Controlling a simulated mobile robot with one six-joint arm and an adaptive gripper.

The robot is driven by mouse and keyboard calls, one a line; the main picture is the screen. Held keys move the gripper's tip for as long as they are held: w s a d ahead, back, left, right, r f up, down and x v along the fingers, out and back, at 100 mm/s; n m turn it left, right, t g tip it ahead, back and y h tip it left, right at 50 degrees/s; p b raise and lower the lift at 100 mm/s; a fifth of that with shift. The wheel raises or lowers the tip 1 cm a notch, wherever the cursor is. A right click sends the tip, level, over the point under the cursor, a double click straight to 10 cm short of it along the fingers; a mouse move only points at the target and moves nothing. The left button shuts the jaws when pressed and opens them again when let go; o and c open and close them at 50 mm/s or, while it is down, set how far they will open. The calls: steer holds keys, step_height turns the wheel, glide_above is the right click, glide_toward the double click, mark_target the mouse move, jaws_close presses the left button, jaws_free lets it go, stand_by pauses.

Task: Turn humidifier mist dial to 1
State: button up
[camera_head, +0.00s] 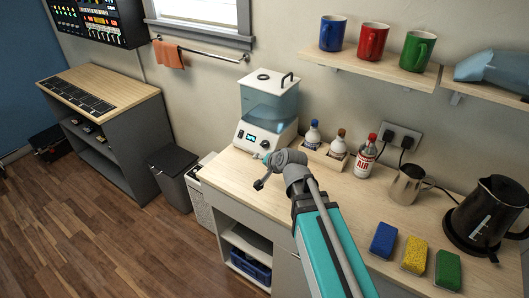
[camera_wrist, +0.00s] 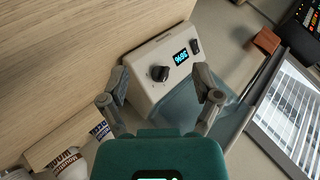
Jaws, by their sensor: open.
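The humidifier (camera_head: 267,103) stands at the far left corner of the wooden counter, with a white base, a clear bluish tank and a white lid with a dark handle. In the wrist view its white base (camera_wrist: 150,92) appears tilted. The round black mist dial (camera_wrist: 158,73) is on the front panel, beside a lit blue display (camera_wrist: 181,57) and a dark switch (camera_wrist: 194,46). The dial's setting is too small to read. My gripper (camera_head: 262,171) is open in front of the humidifier. In the wrist view its fingers (camera_wrist: 160,82) are spread either side of the dial, apart from it.
A wooden holder (camera_head: 320,156) with small bottles stands right of the humidifier, then a red-and-white air can (camera_head: 366,157), a metal pitcher (camera_head: 405,186) and a black kettle (camera_head: 487,216). Sponges lie near the front edge. The counter (camera_head: 245,180) before the humidifier is bare.

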steer(key=w+a+r+m+t+y+b, duration=0.1)
steer(key=w+a+r+m+t+b, duration=0.45)
steer(key=w+a+m+t, duration=0.3)
steer(key=m+g+h+b, duration=0.1)
steer(key=m+h+b, duration=1.15)
steer(key=m, duration=1.65)
glide_toward(263, 145)
steer(key=a+h+p, duration=0.1)
steer(key=s+a+h+p, duration=0.1)
steer(key=a, duration=0.1)
steer(key=s+a+h+p, duration=0.1)
steer(key=shift+a+f+n+h, duration=0.2)
steer(key=shift+f+n+h, duration=0.05)
steer(key=shift+f+h, duration=0.15)
steer(key=shift+s+f+g, duration=0.2)
steer(key=shift+s+g, duration=0.05)
steer(key=shift+g, duration=0.1)
steer(key=shift+w+d, duration=0.1)
steer(key=shift+x, duration=6.8)
steer(key=shift+d+r, duration=0.1)
